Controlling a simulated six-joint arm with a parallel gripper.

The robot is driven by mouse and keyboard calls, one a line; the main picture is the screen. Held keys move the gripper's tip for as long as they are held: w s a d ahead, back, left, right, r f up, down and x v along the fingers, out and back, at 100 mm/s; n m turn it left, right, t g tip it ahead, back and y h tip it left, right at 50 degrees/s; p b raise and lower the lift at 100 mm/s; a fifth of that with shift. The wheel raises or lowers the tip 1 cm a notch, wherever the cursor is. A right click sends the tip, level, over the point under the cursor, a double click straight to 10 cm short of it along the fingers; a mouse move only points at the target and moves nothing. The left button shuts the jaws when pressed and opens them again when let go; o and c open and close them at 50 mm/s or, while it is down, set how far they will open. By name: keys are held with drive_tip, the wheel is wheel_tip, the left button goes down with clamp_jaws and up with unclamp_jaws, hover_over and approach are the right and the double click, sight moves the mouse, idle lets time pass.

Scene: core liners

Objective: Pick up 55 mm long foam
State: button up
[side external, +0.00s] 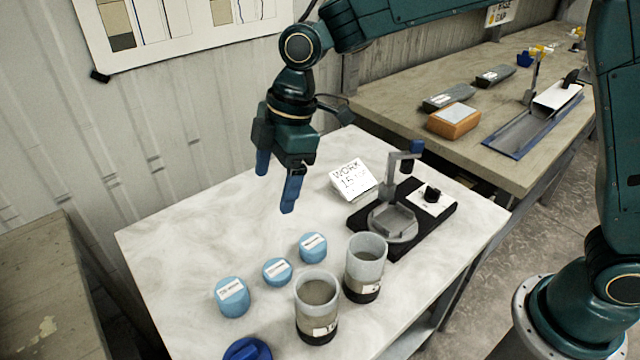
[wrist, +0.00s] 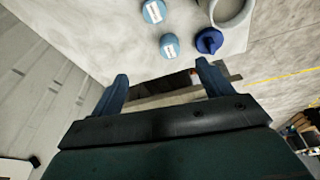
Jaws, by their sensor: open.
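Three blue cylinders with white labels, apparently foam pieces, stand on the white table. The largest foam (side external: 232,298) is at the left, a smaller foam (side external: 277,272) in the middle and another foam (side external: 313,247) at the right. I cannot read the labels, so I cannot tell which is 55 mm long. My gripper (side external: 275,188) is open and empty, well above the table and behind the foams. In the wrist view, two foams (wrist: 153,11) (wrist: 169,46) show beyond my open fingers (wrist: 162,70); the third is not seen there.
Two clear tubes (side external: 318,312) (side external: 367,250) with grey-brown contents stand right of the foams. A dark blue cap (side external: 247,350) lies at the front edge. A black-based fixture (side external: 440,218) and a white sign (side external: 354,179) stand behind. The table's left part is clear.

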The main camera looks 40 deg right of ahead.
sight(230, 289)
drive_tip(key=w+a+f+n+g, duration=0.1)
drive_tip(key=a+f+n, duration=0.3)
drive_tip(key=a+f, duration=0.5)
drive_tip(key=shift+w+f+g, duration=0.3)
drive_tip(key=shift+f, duration=0.1)
drive_tip(key=x, duration=0.8)
drive_tip(key=shift+f, duration=0.15)
drive_tip(key=shift+x, duration=2.6)
drive_tip(key=shift+w+d, duration=0.1)
